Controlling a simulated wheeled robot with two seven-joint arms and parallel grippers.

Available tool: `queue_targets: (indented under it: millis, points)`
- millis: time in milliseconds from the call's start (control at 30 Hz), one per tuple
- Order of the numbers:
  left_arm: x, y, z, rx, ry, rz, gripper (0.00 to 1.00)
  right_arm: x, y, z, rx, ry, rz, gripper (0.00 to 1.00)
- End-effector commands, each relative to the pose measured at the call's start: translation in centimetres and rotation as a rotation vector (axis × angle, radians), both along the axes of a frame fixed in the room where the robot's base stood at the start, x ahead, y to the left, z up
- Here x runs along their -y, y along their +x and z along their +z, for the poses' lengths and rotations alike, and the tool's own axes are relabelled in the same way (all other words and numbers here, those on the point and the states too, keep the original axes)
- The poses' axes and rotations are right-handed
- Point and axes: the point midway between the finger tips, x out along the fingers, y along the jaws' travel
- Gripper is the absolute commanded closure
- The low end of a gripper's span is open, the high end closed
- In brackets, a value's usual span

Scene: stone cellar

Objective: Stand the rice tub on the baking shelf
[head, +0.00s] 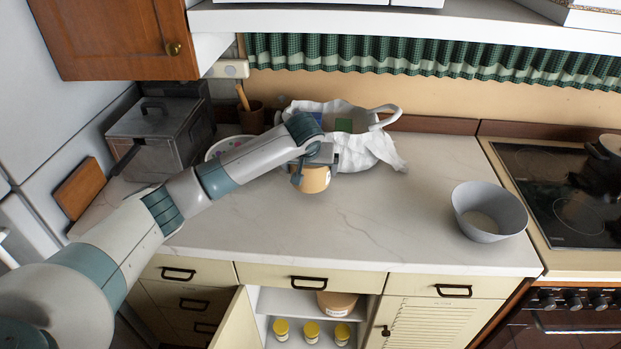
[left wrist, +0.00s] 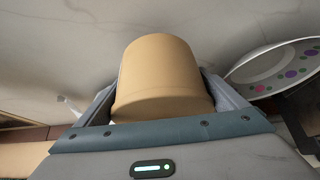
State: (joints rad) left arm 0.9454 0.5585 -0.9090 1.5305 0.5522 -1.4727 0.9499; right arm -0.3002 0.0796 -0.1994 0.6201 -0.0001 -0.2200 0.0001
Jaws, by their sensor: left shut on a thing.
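A tan tub (head: 315,181) with a pale label is held by my left gripper (head: 318,162) over the back middle of the counter, in front of a white cloth bag. In the left wrist view the tub (left wrist: 162,75) sits between both fingers; its label is not readable. I cannot tell whether its base touches the counter. Below the counter, an open cupboard shows a white shelf (head: 283,302) with another labelled tan tub (head: 337,304). Three yellow-lidded jars (head: 312,331) stand lower down. No shelf is clearly marked as the baking shelf. My right gripper is out of view.
The cupboard door (head: 234,325) stands open on the left of the opening. The white bag (head: 366,150), a grey bowl (head: 488,211), a metal box (head: 160,135) and a spotted plate (left wrist: 283,68) are on the counter (head: 400,235). The counter's front middle is clear. A hob (head: 560,190) is right.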

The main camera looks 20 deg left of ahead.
Motion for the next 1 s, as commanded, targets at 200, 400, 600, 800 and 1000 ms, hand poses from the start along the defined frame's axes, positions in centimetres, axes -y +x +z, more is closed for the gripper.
queue_targets:
  millis: [200,400,600,800,1000]
  points:
    - [0.0,0.1,-0.1,0.002,0.001,0.000,0.44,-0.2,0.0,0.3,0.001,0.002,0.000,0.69]
    - [0.0,0.0,-2.2,0.000,0.002,0.000,0.44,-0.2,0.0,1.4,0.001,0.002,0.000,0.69]
    - [0.0,0.0,-3.8,0.002,0.001,0.000,0.44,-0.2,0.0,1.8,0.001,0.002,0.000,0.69]
    - [0.0,0.0,-3.9,0.002,0.000,-0.001,0.44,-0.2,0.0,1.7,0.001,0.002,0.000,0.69]
    - [0.0,0.0,-4.3,0.000,0.000,0.000,0.06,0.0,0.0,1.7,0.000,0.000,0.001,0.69]
